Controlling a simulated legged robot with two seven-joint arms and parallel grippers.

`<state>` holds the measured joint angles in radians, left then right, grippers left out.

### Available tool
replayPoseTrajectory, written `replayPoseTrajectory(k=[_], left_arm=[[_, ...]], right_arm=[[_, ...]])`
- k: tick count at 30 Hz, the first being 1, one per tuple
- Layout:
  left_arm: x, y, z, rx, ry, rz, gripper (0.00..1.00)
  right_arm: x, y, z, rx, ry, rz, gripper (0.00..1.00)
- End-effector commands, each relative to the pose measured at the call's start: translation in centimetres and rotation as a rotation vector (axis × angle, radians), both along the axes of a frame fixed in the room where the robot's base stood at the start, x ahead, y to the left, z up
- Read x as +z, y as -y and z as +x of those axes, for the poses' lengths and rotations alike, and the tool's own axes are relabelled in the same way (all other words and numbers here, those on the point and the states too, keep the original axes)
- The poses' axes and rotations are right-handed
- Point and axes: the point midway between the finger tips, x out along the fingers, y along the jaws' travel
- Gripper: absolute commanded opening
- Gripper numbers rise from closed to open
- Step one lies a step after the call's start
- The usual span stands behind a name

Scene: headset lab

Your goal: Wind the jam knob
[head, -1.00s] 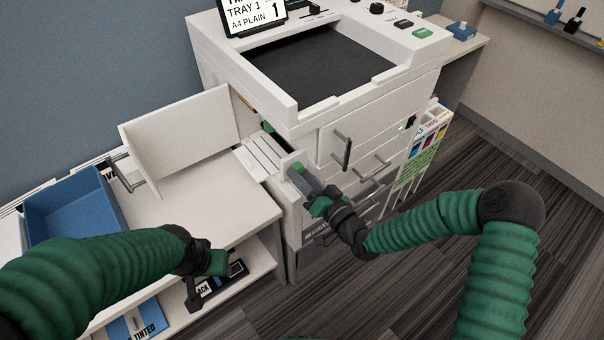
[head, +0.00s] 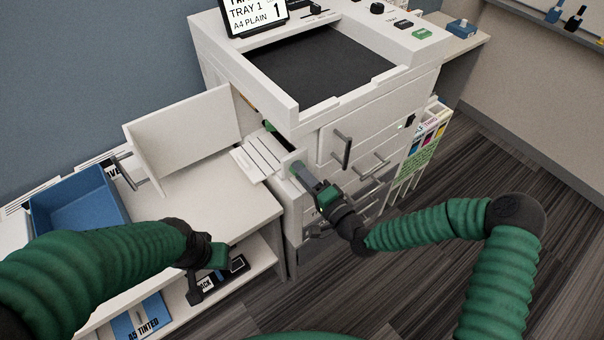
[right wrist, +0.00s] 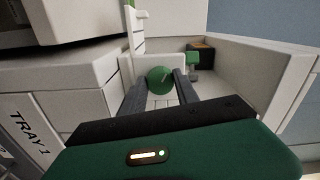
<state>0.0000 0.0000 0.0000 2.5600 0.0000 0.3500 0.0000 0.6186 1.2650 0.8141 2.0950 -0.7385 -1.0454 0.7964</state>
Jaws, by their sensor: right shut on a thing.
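The round green jam knob (right wrist: 160,80) sits on a pale block in the opened left side of the white printer. In the head view the knob (head: 297,168) shows small at the tips of my right gripper. My right gripper (right wrist: 160,93) has one dark finger on each side of the knob and is shut on it. In the head view the right gripper (head: 302,174) reaches in from the lower right. My left gripper (head: 207,276) hangs over the shelf edge at the lower left, away from the knob. Its finger gap is not clear.
The white printer (head: 340,120) has its side door (head: 185,135) swung open over the counter. A blue bin (head: 75,208) stands on the counter at left. Drawer handles (head: 342,150) stick out near my right gripper. A green box (right wrist: 193,60) lies deeper inside the opening.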

Motion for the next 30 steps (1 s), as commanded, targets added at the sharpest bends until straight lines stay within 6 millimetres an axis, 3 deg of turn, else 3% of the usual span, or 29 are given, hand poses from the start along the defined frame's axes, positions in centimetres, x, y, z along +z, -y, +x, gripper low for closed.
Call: replayPoseTrajectory(k=[17, 18, 19, 30], left_arm=[[0.0, 0.0, 0.0, 0.000, 0.000, 0.000, 0.45], [0.0, 0.0, 0.0, 0.000, 0.000, 0.000, 0.45], [0.0, 0.0, 0.0, 0.000, 0.000, 0.000, 0.45], [0.1, 0.0, 0.0, 0.000, 0.000, 0.000, 0.45]], right_arm=[[-0.2, 0.3, 0.2, -0.009, -0.020, 0.023, 0.00], [-0.2, 0.3, 0.2, -0.009, -0.020, 0.023, 0.42], [-0.2, 0.3, 0.2, -0.009, -0.020, 0.023, 0.45], [-0.1, 0.8, -0.9, -0.003, -0.018, 0.021, 0.45]])
